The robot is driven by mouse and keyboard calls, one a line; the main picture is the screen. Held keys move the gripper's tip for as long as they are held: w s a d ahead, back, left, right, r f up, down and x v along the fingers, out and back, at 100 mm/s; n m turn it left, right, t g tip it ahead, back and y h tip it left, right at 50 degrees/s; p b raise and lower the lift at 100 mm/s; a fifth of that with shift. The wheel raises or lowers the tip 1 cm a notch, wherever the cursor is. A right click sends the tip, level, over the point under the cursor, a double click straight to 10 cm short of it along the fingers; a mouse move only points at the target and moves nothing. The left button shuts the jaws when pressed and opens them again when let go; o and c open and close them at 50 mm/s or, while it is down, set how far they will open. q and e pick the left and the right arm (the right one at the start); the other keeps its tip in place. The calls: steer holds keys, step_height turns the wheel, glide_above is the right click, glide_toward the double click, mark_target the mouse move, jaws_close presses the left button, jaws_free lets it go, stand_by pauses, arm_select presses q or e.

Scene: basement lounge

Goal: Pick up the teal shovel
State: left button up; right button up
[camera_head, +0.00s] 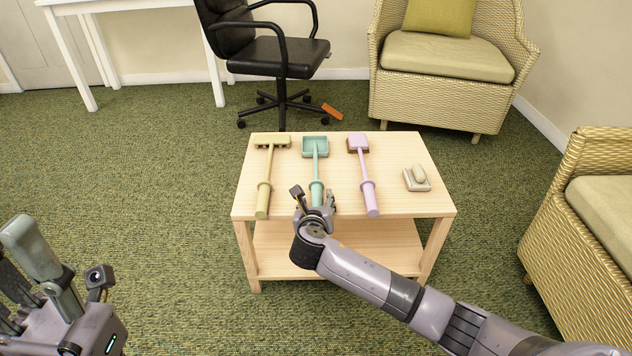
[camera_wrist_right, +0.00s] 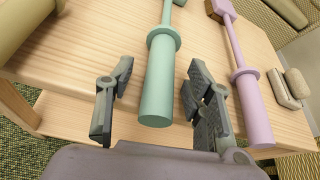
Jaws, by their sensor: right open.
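The teal shovel (camera_head: 315,150) lies on the light wooden table (camera_head: 405,146), its square scoop at the far side and its handle toward me. In the right wrist view its thick handle (camera_wrist_right: 160,85) and round collar show between my finger pads. My right gripper (camera_head: 315,196) is at the near end of the handle. In the right wrist view the right gripper (camera_wrist_right: 160,95) is open, a finger on each side of the handle, with visible gaps. My left gripper (camera_head: 30,265) is at the lower left, away from the table, its fingers partly cut off by the frame.
An olive rake (camera_head: 264,190) lies left of the shovel and a lilac tool (camera_head: 367,185) lies right of it. A soap dish (camera_head: 416,180) is at the table's right. Wicker armchairs (camera_head: 425,95) and an office chair (camera_head: 275,55) stand around. An orange block (camera_head: 332,112) is on the carpet.

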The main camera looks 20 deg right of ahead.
steer(key=shift+w+d+f, duration=0.1)
steer(key=shift+w, duration=0.25)
steer(key=shift+c, duration=0.6)
jaws_close()
